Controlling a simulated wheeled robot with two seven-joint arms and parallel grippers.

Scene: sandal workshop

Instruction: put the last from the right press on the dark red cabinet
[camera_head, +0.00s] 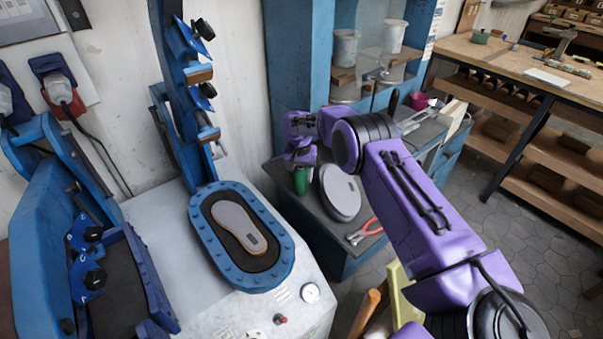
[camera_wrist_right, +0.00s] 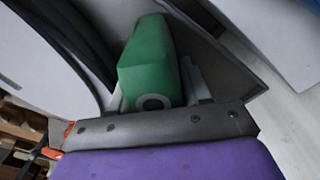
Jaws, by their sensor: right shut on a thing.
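A green block-like piece, which looks like the last (camera_head: 300,181), is between the jaws of my right gripper (camera_head: 300,157). It also shows in the wrist view as a green body (camera_wrist_right: 147,58) with a dark round hole in its end. My right gripper is shut on it above the dark top of a blue cabinet (camera_head: 318,213); I cannot tell whether the last touches that top. The right press (camera_head: 270,275) stands open, with a grey sole-shaped piece (camera_head: 238,225) on its dark pad. No dark red cabinet shows clearly. My left gripper is out of view.
A grey rounded disc (camera_head: 340,192) lies beside the last, and red-handled pliers (camera_head: 364,232) lie near the cabinet's front edge. A blue shelf unit with white buckets (camera_head: 345,48) rises behind. Another blue press (camera_head: 75,235) is at left; a wooden workbench (camera_head: 520,65) is at right.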

